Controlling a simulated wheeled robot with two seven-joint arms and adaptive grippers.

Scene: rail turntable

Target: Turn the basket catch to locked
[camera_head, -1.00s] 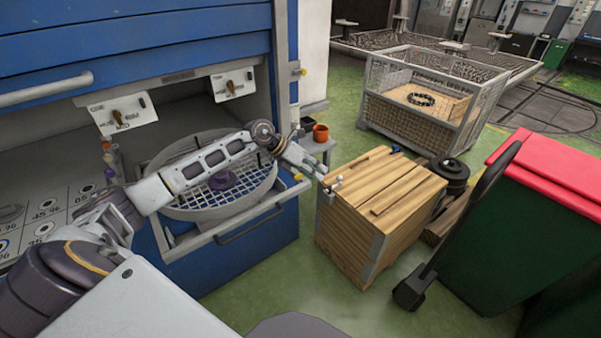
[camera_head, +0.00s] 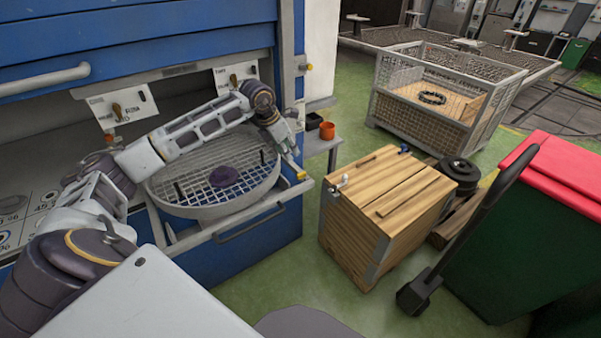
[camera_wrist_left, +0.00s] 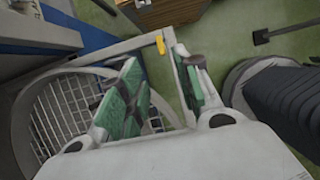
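The basket (camera_head: 205,205), a round wire-mesh bowl, sits in a pulled-out frame on the blue cabinet; it also shows in the left wrist view (camera_wrist_left: 52,112). A small yellow lever (camera_head: 301,175), which looks like the catch, is at the frame's front right corner. In the left wrist view the yellow lever (camera_wrist_left: 160,44) lies just beyond my fingertips, roughly between them. My left gripper (camera_head: 294,150) is just above that corner, fingers pointing down. In the wrist view its green-padded fingers (camera_wrist_left: 157,62) are apart with nothing between them. Contact with the lever cannot be told. My right gripper is not seen.
A dark purple part (camera_head: 224,176) lies in the basket. A wire cage (camera_head: 440,100) is further back. A green bin with red lid (camera_head: 565,165) is at right.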

